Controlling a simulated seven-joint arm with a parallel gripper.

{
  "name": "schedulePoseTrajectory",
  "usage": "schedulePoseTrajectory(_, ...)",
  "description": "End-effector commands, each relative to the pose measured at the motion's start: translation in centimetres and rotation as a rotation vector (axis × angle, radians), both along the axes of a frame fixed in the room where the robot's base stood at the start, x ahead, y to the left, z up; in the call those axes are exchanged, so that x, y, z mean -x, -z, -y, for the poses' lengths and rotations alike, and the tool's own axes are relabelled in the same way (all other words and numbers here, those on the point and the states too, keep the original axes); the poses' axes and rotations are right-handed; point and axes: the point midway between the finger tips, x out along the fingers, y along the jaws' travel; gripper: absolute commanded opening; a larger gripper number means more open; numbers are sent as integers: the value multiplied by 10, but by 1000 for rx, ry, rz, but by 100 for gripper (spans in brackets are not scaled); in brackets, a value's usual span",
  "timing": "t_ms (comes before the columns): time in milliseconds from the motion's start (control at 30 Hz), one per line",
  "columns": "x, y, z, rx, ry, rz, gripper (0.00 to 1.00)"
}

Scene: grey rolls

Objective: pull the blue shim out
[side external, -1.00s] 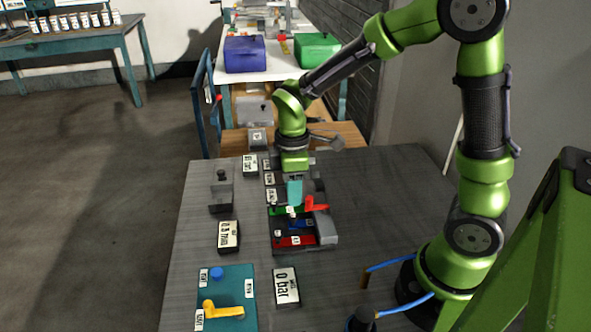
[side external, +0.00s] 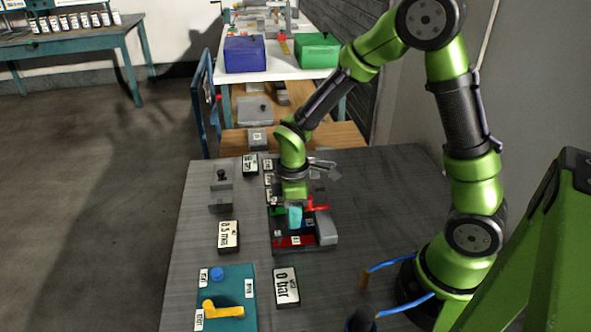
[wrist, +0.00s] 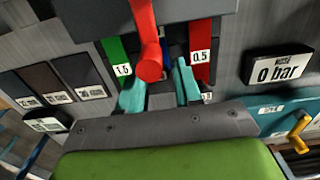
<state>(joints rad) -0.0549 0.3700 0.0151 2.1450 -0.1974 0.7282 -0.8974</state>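My gripper (side external: 295,217) points down over the shim fixture (side external: 327,229) on the grey table, its teal fingers low among the shims. In the wrist view the fingers (wrist: 159,80) are apart, with a red lever (wrist: 148,45) showing between them. The blue shim (wrist: 167,58) shows only as a sliver behind the lever, between the green 1.5 shim (wrist: 118,52) and the red 0.5 shim (wrist: 201,40). I cannot tell whether a finger touches it. In the side view the fingers hide most of it; the red shim (side external: 292,241) lies in front.
The red lever (side external: 317,207) sticks out close beside my fingers. A 0 bar display (side external: 286,287), an 8.5 mm display (side external: 229,236) and a teal panel (side external: 240,284) with a yellow handle (side external: 222,310) stand nearer the camera. The table's right side is mostly clear.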

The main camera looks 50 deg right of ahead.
Motion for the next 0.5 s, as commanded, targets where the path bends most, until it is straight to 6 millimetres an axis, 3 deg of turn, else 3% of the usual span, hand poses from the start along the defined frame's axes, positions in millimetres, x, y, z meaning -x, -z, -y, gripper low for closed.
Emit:
schedulePoseTrajectory(33,0,0,0,0,0,0,26)
schedulePoseTrajectory(200,0,0,0,0,0,0,0)
schedulePoseTrajectory(500,-5,0,-5,0,-1,0,0)
